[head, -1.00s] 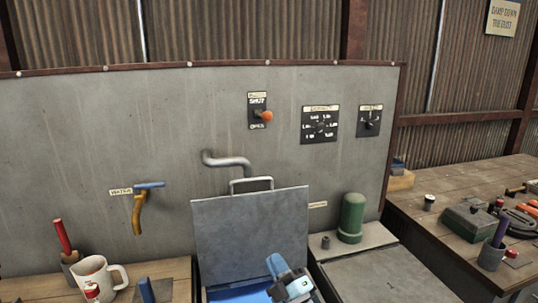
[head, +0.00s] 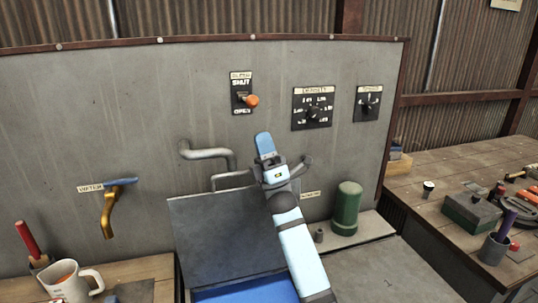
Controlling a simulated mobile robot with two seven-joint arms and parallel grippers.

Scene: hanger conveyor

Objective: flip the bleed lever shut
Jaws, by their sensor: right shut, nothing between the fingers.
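The bleed lever is a small toggle with an orange knob (head: 252,101) on a dark plate (head: 241,84) at the upper middle of the grey panel. The plate reads SHUT above and OPEN below. The knob sticks out from the panel and sits slightly below the pivot, toward OPEN. My right gripper (head: 265,145) has its blue fingers shut and empty, pointing up. In the picture it is below and slightly right of the knob, apart from it. My left gripper is not in view.
Two dials (head: 313,107) (head: 368,101) are right of the lever. A bent grey pipe (head: 208,153) and a raised metal lid (head: 222,230) are below it. A yellow water tap (head: 108,210) and a mug (head: 78,280) are at left. A green cylinder (head: 346,206) stands at right.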

